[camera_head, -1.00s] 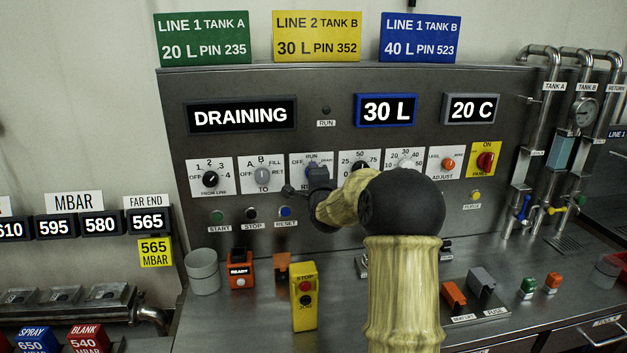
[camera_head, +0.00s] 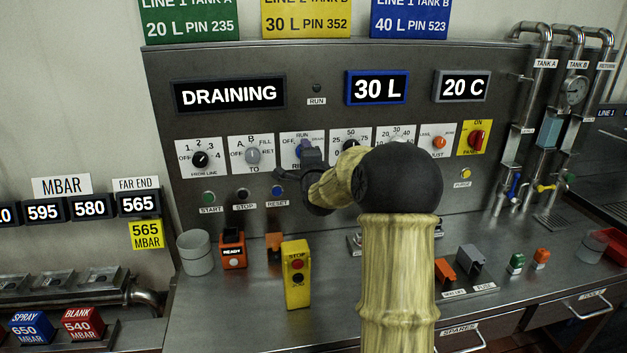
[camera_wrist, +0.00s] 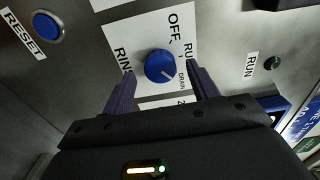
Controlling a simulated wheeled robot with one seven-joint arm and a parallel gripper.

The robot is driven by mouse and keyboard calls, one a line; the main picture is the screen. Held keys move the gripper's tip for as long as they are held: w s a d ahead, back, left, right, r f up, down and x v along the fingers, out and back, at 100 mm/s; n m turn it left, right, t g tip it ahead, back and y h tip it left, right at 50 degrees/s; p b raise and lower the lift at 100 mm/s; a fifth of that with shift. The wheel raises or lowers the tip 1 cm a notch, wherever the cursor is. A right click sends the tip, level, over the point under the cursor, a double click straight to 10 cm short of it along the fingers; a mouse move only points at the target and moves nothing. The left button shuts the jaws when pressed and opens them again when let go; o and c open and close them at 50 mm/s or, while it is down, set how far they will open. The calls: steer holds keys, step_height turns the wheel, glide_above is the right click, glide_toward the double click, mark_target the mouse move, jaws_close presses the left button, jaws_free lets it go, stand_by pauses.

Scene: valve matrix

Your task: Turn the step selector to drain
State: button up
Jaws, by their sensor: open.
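The step selector is a round blue knob (camera_wrist: 160,66) on a white plate marked OFF, RUN, DRAIN and a partly hidden word starting RIN. In the wrist view its small white mark sits toward the DRAIN label. My gripper (camera_wrist: 160,70) is open, with one finger on each side of the knob and a visible gap to it. In the head view my gripper (camera_head: 311,157) is in front of the plate and hides most of the knob. The display (camera_head: 229,95) at the upper left of the panel reads DRAINING.
Other selector plates flank this one, with a black knob (camera_head: 200,160) at the left. START, STOP and RESET buttons sit below; the blue RESET button (camera_wrist: 47,25) is close to my gripper. A yellow pendant (camera_head: 296,275) stands on the bench below.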

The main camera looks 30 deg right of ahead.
steer(key=b+v, duration=0.2)
steer(key=v, duration=1.3)
steer(key=shift+s+b, duration=0.3)
steer(key=shift+b, duration=0.05)
steer(key=shift+a, duration=0.15)
